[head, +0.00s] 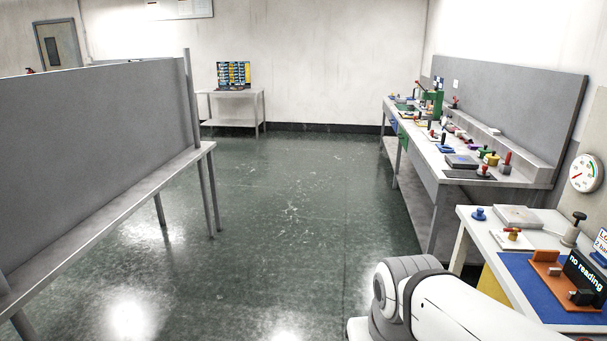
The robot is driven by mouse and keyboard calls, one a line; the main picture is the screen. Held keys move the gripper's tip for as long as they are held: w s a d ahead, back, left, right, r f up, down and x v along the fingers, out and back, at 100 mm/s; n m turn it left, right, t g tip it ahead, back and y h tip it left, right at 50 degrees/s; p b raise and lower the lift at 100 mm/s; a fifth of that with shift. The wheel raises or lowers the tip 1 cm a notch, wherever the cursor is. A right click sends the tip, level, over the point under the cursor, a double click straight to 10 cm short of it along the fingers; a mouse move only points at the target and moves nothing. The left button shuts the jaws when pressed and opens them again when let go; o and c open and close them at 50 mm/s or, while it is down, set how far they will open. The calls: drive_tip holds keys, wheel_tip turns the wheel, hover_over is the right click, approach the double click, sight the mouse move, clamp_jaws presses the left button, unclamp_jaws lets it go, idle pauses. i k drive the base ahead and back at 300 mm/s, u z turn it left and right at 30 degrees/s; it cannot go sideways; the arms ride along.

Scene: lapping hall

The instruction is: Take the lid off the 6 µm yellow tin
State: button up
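Small yellow pieces with knob-like tops (490,158) stand near the front end of the long bench on the right. I cannot tell whether either is the 6 µm yellow tin, and no label or lid can be made out at this size. My gripper is outside the view; only a white and grey part of my arm shows at the bottom right.
The long bench (437,178) holds several small coloured items before a grey back panel. The nearer table (470,235) has a blue mat (530,290) and a "no reading" display (586,275). A grey partition bench (110,222) stands left. The green floor between is clear.

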sight(489, 157)
drive_tip(key=u, duration=0.3)
drive_tip(key=i, duration=1.7)
drive_tip(key=z, duration=0.4)
drive_tip(key=i, duration=1.4)
drive_tip(key=z, duration=1.45)
drive_tip(key=i, duration=0.75)
drive_tip(key=z, duration=0.3)
drive_tip(key=k, duration=0.65)
drive_tip(key=z, duration=0.25)
drive_tip(key=i, duration=0.65)
drive_tip(key=u, duration=0.15)
